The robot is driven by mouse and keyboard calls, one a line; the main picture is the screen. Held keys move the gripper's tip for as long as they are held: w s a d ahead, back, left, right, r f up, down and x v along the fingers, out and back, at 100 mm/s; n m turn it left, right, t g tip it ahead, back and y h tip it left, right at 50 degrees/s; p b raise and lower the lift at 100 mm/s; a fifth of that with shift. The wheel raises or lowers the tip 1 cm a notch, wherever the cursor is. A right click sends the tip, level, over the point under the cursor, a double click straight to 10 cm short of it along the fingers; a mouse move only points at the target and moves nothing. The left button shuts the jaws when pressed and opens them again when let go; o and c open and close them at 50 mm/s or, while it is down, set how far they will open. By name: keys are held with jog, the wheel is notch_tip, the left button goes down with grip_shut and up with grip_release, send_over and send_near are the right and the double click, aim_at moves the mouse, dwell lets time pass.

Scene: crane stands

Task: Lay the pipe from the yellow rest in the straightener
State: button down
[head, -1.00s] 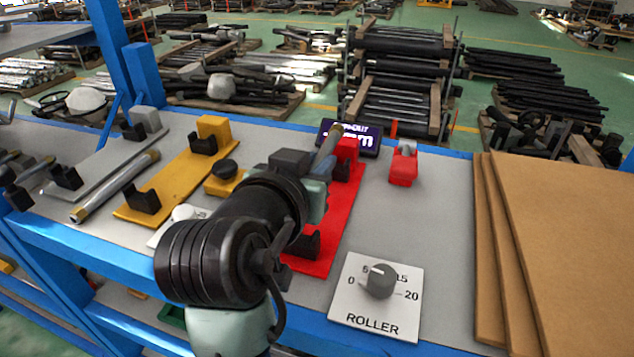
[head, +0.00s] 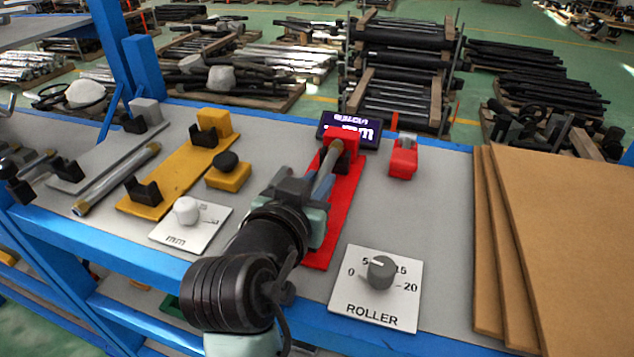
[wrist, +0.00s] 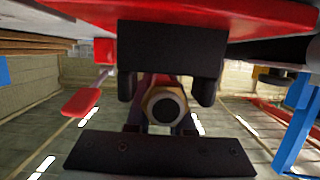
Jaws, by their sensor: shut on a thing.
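My gripper (head: 302,188) is shut on a grey pipe (head: 325,162), held lengthwise over the red straightener (head: 350,200). The pipe's far part is by the straightener's far black cradle and red end block. The arm hides the near part in the head view. In the wrist view, the pipe's round open end (wrist: 166,109) with a brass-coloured rim shows between the tips of a black cradle's prongs (wrist: 172,50). Whether the pipe touches the cradle, I cannot tell. The yellow rest (head: 172,182), with two black cradles, is empty.
Another pipe (head: 118,178) lies left of the yellow rest, beside a grey rest (head: 100,160). A yellow block with a black knob (head: 228,172), a white-knob panel (head: 190,222), the ROLLER dial (head: 380,275), a red switch (head: 403,157) and a display (head: 352,130) surround the straightener.

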jog(key=shift+s+f, duration=0.1)
jog(key=shift+f, duration=0.5)
jog(key=c, duration=0.8)
grip_release()
jog(key=shift+f, duration=0.2)
jog(key=shift+r, duration=0.1)
jog(key=shift+r+p, duration=0.45)
jog(key=shift+r, duration=0.2)
jog(key=b+v, duration=0.1)
jog(key=v, duration=0.3)
jog(key=b+v, duration=0.1)
jog(key=v, duration=0.3)
jog(key=b+v, duration=0.1)
jog(key=v, duration=0.3)
jog(key=shift+r, duration=0.25)
jog(key=w+r+n+t+y, duration=0.25)
jog(key=r+t, duration=0.35)
jog(key=r, duration=0.7)
jog(key=s+d+r+t+y, duration=0.1)
jog(key=s+d+r+t, duration=0.1)
jog(key=r, duration=0.5)
jog(key=s+d+r+n+t, duration=0.1)
jog(key=s+r+t, duration=0.3)
jog(key=r, duration=0.4)
jog(key=shift+d+t+y, duration=0.35)
jog(key=shift+d+t, duration=0.05)
jog(key=shift+t, duration=0.3)
